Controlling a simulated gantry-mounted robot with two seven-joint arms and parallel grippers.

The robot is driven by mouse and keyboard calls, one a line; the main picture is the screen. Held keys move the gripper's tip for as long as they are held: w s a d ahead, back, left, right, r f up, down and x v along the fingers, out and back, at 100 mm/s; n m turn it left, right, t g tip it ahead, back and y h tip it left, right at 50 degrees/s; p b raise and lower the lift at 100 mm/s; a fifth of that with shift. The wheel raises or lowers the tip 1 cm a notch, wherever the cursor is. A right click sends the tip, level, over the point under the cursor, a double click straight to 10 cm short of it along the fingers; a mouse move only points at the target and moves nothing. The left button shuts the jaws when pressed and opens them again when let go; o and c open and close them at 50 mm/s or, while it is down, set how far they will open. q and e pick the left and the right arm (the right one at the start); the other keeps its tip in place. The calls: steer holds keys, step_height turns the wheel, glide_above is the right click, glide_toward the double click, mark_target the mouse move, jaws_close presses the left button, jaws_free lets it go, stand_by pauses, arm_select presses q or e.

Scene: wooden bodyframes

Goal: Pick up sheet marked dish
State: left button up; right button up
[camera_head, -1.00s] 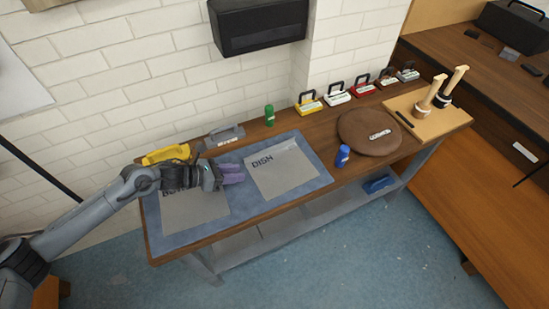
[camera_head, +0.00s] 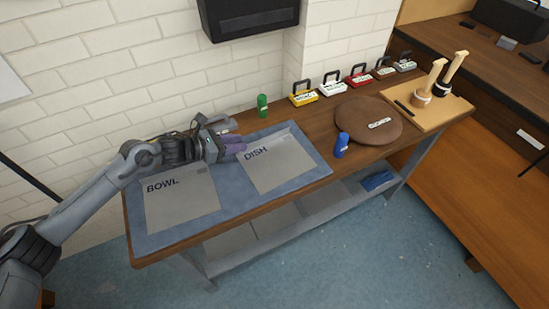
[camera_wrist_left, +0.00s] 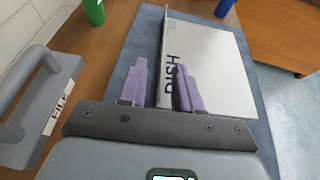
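The grey sheet marked DISH (camera_head: 284,170) lies on the right part of the blue mat (camera_head: 228,208). It also shows in the left wrist view (camera_wrist_left: 222,72), its lettering beside the right finger. My left gripper (camera_head: 234,146) is at the sheet's upper left edge. In the left wrist view its purple fingers (camera_wrist_left: 161,86) are apart, one on each side of the sheet's near edge. I cannot tell whether they touch the sheet. My right gripper is not in view.
A sheet marked BOWL (camera_head: 181,200) lies left on the mat. A grey tool marked FILE (camera_wrist_left: 40,105) stands beside my left gripper. A green bottle (camera_head: 262,106) is behind the mat, a blue bottle (camera_head: 341,146) at its right. A round brown board (camera_head: 368,124) lies further right.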

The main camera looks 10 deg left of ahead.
arm_select(q)
steer(key=shift+b+x, duration=0.65)
steer(key=shift+x, duration=1.95)
steer(key=shift+s+f, duration=0.1)
steer(key=shift+s, duration=0.1)
steer(key=shift+c, duration=0.2)
jaws_close()
